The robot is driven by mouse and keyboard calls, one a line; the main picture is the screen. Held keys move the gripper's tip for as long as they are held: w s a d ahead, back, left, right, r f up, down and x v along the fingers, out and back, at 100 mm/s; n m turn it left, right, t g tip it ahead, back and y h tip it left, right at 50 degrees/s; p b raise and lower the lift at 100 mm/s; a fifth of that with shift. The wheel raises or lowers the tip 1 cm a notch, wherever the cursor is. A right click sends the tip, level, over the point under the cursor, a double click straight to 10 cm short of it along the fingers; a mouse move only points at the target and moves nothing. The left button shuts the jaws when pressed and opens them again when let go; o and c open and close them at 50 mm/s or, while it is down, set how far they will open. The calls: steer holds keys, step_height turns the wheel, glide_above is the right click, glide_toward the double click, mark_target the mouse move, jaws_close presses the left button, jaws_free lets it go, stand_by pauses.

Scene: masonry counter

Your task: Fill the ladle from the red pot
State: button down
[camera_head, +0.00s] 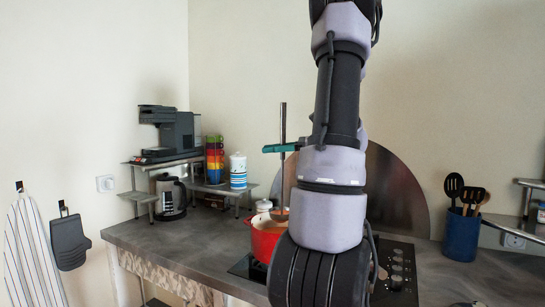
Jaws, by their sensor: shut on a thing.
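The red pot (262,242) stands on the dark cooktop, left of my arm, which hides its right side. Something brownish shows inside its rim. The ladle (283,120) is upright, its dark handle rising above my gripper and its lower end reaching down to the pot's opening. My gripper (282,147), with green fingers, is shut on the ladle's handle well above the pot. The ladle's bowl is small and partly hidden, so I cannot tell whether it holds anything.
A white lidded pot (264,206) is behind the red pot. A coffee machine (172,132), kettle (170,197), stacked coloured cups (214,160) and striped canister (238,171) stand at the left. A blue utensil holder (461,236) is at the right. The left counter (170,243) has free room.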

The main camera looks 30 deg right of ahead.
steer(key=shift+r, duration=2.25)
